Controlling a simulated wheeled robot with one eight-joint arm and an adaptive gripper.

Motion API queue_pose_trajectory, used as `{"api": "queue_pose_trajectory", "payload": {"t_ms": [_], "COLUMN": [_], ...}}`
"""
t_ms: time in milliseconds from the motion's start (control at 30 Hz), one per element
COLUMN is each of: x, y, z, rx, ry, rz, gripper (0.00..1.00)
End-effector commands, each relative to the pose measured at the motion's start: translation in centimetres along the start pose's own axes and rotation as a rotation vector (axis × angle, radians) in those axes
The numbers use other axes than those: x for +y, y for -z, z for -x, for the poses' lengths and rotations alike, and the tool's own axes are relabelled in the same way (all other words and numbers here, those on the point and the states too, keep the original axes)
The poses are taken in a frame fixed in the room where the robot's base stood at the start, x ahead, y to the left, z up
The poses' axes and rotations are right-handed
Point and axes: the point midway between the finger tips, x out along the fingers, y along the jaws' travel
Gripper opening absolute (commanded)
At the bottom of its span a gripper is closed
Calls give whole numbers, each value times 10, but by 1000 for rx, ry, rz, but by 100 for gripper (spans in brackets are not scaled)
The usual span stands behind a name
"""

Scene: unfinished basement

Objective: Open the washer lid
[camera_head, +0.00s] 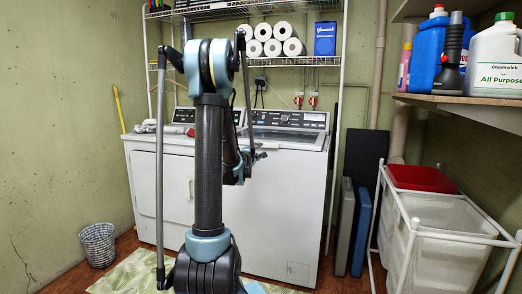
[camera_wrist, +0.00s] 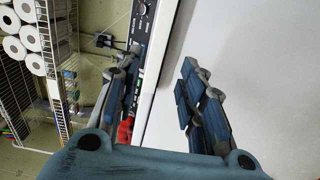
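The white washer (camera_head: 283,205) stands at the right of a matching white machine, with its control panel (camera_head: 288,118) along the back. Its top with the lid (camera_head: 290,138) looks flat, partly hidden by my arm. My gripper (camera_head: 243,165) is mostly hidden behind my arm in the head view, near the washer's left front edge. In the wrist view my gripper (camera_wrist: 158,88) is open, with a wide gap and nothing held between the fingers. A broad white surface (camera_wrist: 260,70) fills the right side there, beside the panel; I cannot tell whether a finger touches it.
A white machine (camera_head: 144,180) stands on the left. A wire shelf (camera_head: 210,66) with paper rolls (camera_head: 264,32) hangs above. A laundry cart (camera_head: 440,235) and folded panels (camera_head: 360,230) stand right. A wicker basket (camera_head: 98,245) is at left, and a green rug (camera_head: 135,272) lies in front.

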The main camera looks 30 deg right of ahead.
Motion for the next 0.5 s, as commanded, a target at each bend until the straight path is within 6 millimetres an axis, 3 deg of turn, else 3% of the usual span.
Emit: {"api": "queue_pose_trajectory", "payload": {"t_ms": [300, 500], "x": [0, 0], "y": [0, 0], "z": [-54, -74], "rx": [-1, -1], "ry": [0, 0], "rz": [0, 0], "gripper": [37, 37]}}
